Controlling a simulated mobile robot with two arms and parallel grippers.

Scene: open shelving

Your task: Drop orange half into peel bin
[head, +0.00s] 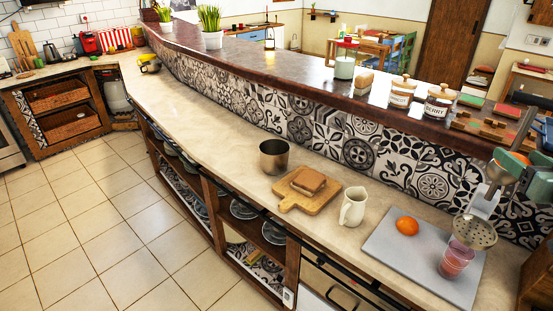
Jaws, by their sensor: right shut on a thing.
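An orange (407,226) rests on a grey board on the counter; I cannot tell if it is whole or cut. My right gripper (510,164) is at the right edge, above the board, with teal and grey parts overlapping there. It is shut on an orange piece (519,157), which is mostly hidden and looks like the orange half. A perforated metal strainer (475,232) hangs just below. A steel container (273,156), which may be the peel bin, stands open on the counter, well left of the gripper. My left gripper is not in view.
The grey board (385,243) also holds a pinkish glass (456,260). A cream jug (353,206) and a wooden board (297,203) with a brown block on it stand between container and grey board. A raised tiled ledge (360,152) runs behind.

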